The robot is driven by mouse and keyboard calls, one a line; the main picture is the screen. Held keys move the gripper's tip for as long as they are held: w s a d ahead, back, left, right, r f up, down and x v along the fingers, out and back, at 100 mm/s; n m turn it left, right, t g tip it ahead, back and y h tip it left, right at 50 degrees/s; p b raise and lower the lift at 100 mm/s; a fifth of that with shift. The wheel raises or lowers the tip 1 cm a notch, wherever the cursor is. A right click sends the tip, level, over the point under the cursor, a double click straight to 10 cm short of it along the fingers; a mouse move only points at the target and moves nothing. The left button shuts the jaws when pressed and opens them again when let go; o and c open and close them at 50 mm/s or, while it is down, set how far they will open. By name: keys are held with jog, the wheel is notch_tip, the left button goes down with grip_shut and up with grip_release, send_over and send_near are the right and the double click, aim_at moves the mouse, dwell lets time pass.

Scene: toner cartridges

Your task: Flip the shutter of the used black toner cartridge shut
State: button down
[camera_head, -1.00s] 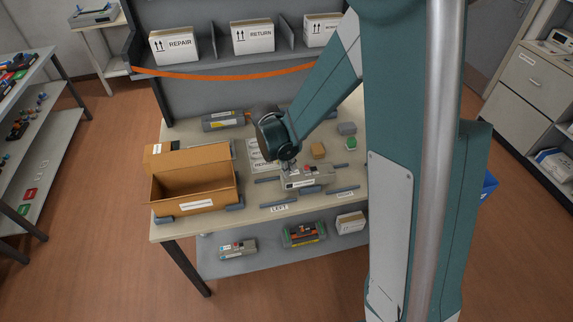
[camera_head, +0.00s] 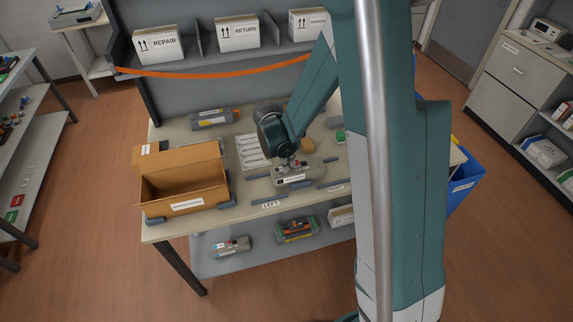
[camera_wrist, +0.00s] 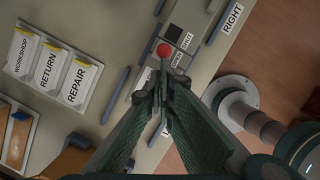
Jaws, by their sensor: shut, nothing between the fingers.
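A grey toner cartridge (camera_head: 293,180) lies on the bench between dark rails, above the LEFT label; its own label is too small to read. In the wrist view the cartridge (camera_wrist: 146,80) is partly hidden by my fingers. It carries a red ball knob (camera_wrist: 164,50), a dark square (camera_wrist: 174,33) and small plates that seem to read SHUT (camera_wrist: 187,40) and OPEN (camera_wrist: 178,61). My gripper (camera_wrist: 162,82) is shut and empty, with its fingertips just short of the red knob in the picture. I cannot tell whether they touch it.
An open cardboard box (camera_head: 184,204) stands at the left of the bench. Another cartridge (camera_head: 214,119) lies at the back. A card with WORKSHOP, RETURN and REPAIR labels (camera_head: 251,151) lies behind the grey cartridge.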

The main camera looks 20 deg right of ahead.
aim_at(298, 167)
jog(key=shift+d+b, duration=0.6)
jog(key=shift+d, duration=1.35)
jog(key=shift+s+a, duration=0.1)
jog(key=shift+a, duration=0.1)
jog(key=shift+s+a+r, duration=0.2)
jog(key=shift+s+a, duration=0.2)
jog(key=shift+a, duration=0.4)
jog(key=shift+s+a+r, duration=0.15)
jog(key=shift+s+a, duration=0.1)
jog(key=shift+a, duration=0.2)
jog(key=shift+s+a+r, duration=0.1)
jog(key=shift+s+a, duration=0.1)
jog(key=shift+a, duration=0.25)
jog(key=v, duration=0.9)
jog(key=shift+r, duration=0.45)
jog(key=shift+s+r, duration=0.1)
